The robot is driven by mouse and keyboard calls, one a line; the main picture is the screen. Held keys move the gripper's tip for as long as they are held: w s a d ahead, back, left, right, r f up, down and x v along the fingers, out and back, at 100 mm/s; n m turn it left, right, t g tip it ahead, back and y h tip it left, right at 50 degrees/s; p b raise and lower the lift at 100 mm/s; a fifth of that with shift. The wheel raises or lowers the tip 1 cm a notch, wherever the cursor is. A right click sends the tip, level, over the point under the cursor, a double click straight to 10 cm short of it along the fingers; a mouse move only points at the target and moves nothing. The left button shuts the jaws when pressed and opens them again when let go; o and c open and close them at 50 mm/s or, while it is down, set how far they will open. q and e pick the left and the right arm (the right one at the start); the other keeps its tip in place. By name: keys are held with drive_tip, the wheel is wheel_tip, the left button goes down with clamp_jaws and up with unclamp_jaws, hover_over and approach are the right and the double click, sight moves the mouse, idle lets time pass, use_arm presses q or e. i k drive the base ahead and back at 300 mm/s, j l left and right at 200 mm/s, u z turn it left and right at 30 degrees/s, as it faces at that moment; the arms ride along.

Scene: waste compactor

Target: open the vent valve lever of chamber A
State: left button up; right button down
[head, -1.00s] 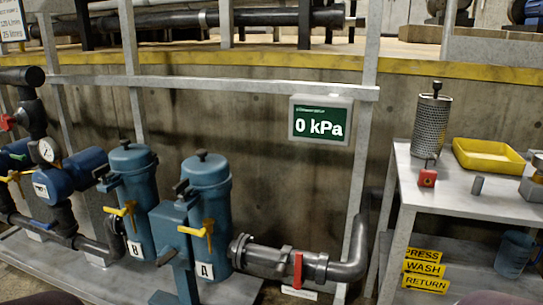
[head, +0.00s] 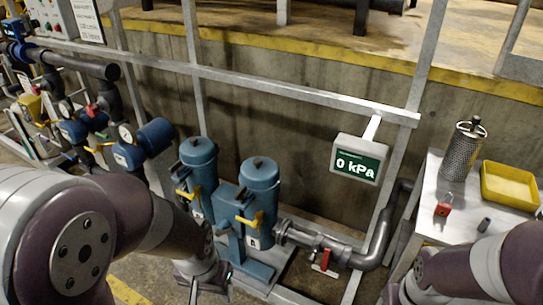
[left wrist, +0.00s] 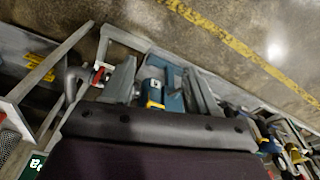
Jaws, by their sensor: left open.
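Chamber A (head: 259,185) is the right one of two blue upright canisters in the head view. Its label is small now. A yellow lever (head: 251,221) is on its front, near the label plate. Chamber B (head: 198,165) stands to its left, with its own yellow lever (head: 190,193). My left gripper (head: 208,285) is open and points down, low in front of the canisters, apart from the levers. The left wrist view shows a blue body with a yellow part (left wrist: 153,94) beyond my wrist; no fingers show there. My right arm enters at lower right; its gripper is not clearly seen.
A pipe with a red handle (head: 324,258) runs right of chamber A. A 0 kPa display (head: 357,161) hangs on the rail. A table (head: 430,220) at right carries a mesh cylinder (head: 463,152), a yellow tray (head: 511,184) and a red padlock (head: 443,205). Gauges and pipes stand at left.

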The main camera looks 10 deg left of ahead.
sight(253, 225)
drive_tip(key=i+j+u, duration=0.15)
drive_tip(key=i+u, duration=0.45)
drive_tip(key=i, duration=0.2)
